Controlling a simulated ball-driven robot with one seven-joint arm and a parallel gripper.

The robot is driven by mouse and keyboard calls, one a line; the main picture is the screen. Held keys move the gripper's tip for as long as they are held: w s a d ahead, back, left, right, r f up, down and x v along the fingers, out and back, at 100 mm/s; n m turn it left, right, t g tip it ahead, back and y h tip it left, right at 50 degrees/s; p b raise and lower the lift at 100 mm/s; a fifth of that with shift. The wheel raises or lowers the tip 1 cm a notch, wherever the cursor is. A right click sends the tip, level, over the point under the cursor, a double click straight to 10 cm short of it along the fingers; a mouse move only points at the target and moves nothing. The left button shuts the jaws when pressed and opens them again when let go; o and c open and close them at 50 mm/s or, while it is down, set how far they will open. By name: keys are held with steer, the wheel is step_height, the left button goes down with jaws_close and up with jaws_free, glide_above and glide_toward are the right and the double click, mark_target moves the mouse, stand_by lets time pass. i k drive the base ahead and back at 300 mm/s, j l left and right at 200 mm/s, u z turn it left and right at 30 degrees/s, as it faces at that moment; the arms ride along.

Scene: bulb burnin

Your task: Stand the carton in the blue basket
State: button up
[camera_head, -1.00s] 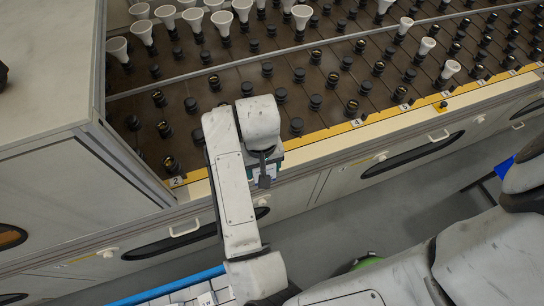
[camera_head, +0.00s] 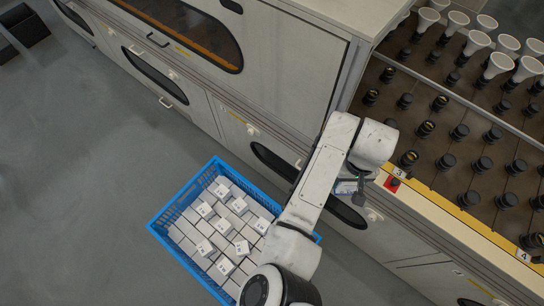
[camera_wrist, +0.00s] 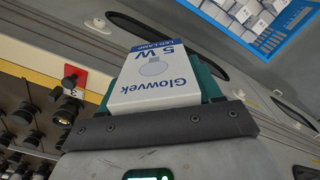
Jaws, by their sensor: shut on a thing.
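The carton (camera_wrist: 160,75) is a white and blue "Glowvek 5 W LED lamp" box. My gripper (camera_wrist: 155,110) is shut on it; in the wrist view its dark jaw crosses in front of the carton's near end. In the head view my gripper (camera_head: 348,187) is beside the bench front, right of and apart from the basket, and little of the carton shows past my arm. The blue basket (camera_head: 172,204) stands on the floor with many white cartons in it, some standing higher than others. My arm hides its right-hand part. The basket (camera_wrist: 285,43) also shows at the wrist view's upper right.
The lamp bench (camera_head: 445,214) with rows of black sockets and white bulbs is at the right, with a red button (camera_head: 392,184) on its edge. Grey cabinets (camera_head: 285,75) with handles run along behind the basket. The floor (camera_head: 90,170) left of the basket is clear.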

mark_target(192, 232)
steer(key=j+u, duration=0.35)
steer(key=j, duration=0.35)
steer(key=j+u, duration=0.3)
steer(key=j, duration=0.4)
steer(key=k, duration=0.05)
